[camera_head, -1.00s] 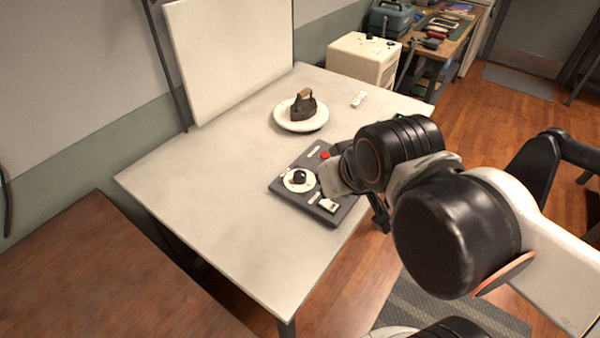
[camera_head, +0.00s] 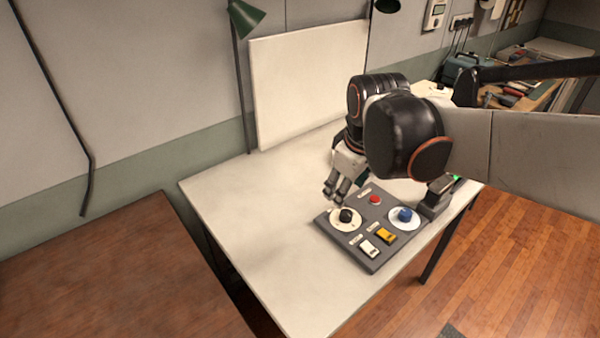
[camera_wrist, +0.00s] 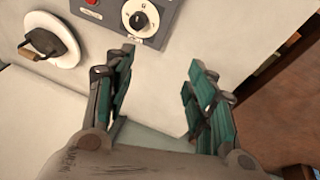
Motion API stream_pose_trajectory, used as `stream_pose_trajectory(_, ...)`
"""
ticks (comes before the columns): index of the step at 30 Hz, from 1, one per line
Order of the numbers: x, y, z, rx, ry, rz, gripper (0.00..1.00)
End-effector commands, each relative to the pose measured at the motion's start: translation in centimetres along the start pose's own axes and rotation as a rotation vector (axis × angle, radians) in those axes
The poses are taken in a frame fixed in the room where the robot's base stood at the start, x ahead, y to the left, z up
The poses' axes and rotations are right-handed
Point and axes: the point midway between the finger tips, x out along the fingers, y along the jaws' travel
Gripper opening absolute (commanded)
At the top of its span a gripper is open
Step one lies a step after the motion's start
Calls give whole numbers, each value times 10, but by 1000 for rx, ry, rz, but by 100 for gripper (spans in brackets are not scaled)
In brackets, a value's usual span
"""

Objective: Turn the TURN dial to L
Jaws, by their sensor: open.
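A dark control panel (camera_head: 362,256) lies on the pale table. At its left is a white dial with a black knob (camera_head: 346,216); at its right is a white dial with a blue knob (camera_head: 404,215). The labels are too small to tell which is TURN. My gripper (camera_head: 336,190) points down just behind the black-knob dial, apart from it. In the wrist view the open, empty fingers (camera_wrist: 161,58) stand below the black-knob dial (camera_wrist: 138,20), which has marks around its rim. The knob is not between the fingers.
The panel also holds a red button (camera_head: 375,199), a white switch (camera_head: 369,249) and a yellow switch (camera_head: 386,236). The table's left part (camera_head: 260,210) is clear.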

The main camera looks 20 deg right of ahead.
Motion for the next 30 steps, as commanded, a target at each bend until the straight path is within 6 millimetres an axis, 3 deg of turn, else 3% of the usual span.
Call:
stream_pose_trajectory(16, 62, 71, -24, -383, -172, -161, 50)
stream_pose_trajectory(26, 84, 80, -21, -457, -195, -204, 50)
stream_pose_trajectory(30, 103, 76, -17, -456, -195, -203, 50)
